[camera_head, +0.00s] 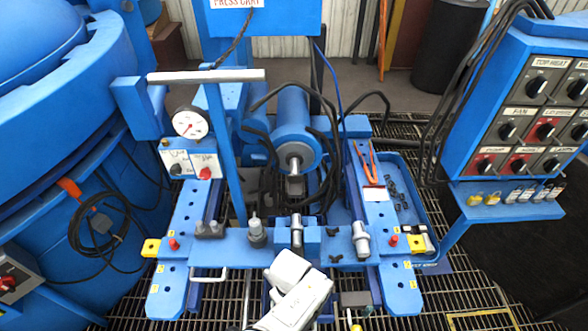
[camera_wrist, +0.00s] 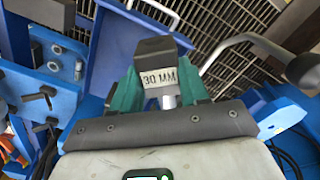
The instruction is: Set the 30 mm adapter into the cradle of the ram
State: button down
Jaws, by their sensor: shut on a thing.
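The 30 mm adapter (camera_wrist: 154,50) is a dark block with a white "30 MM" label, seen in the wrist view. My gripper (camera_wrist: 161,90) has teal fingers, one on each side of the adapter, and is shut on it. A short pale metal shank shows below the label. In the head view, the ram (camera_head: 292,135) is a blue cylinder at the middle of the press, with a metal end (camera_head: 295,184) facing the front crossbar; the cradle's inside is not clear. My white wrist is in front of the crossbar, apart from the ram; its fingertips are not clearly visible there.
The blue crossbar (camera_head: 335,246) carries several metal fittings between my arm and the ram. A T-handled post (camera_head: 222,150) and gauge (camera_head: 190,122) stand left. Black hoses loop around the ram. A blue tray (camera_head: 405,180) and control panel (camera_head: 535,75) are right. Grating (camera_head: 460,275) covers the floor.

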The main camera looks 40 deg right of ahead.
notch_tip(320, 180, up, 5)
jog(key=p, duration=0.3)
jog(key=shift+w+f, duration=0.1)
jog(key=s+d+r+n, duration=0.1)
jog(key=s+d+n, duration=0.2)
jog(key=d+n, duration=0.6)
jog(key=s+d+r+n, duration=0.1)
jog(key=s+d+n, duration=0.3)
jog(key=d+n, duration=0.6)
jog(key=s+d+r+n, duration=0.1)
jog(key=s+d+n, duration=0.3)
jog(key=d+n, duration=0.5)
jog(key=shift+d+n, duration=0.3)
jog(key=shift+d, duration=0.1)
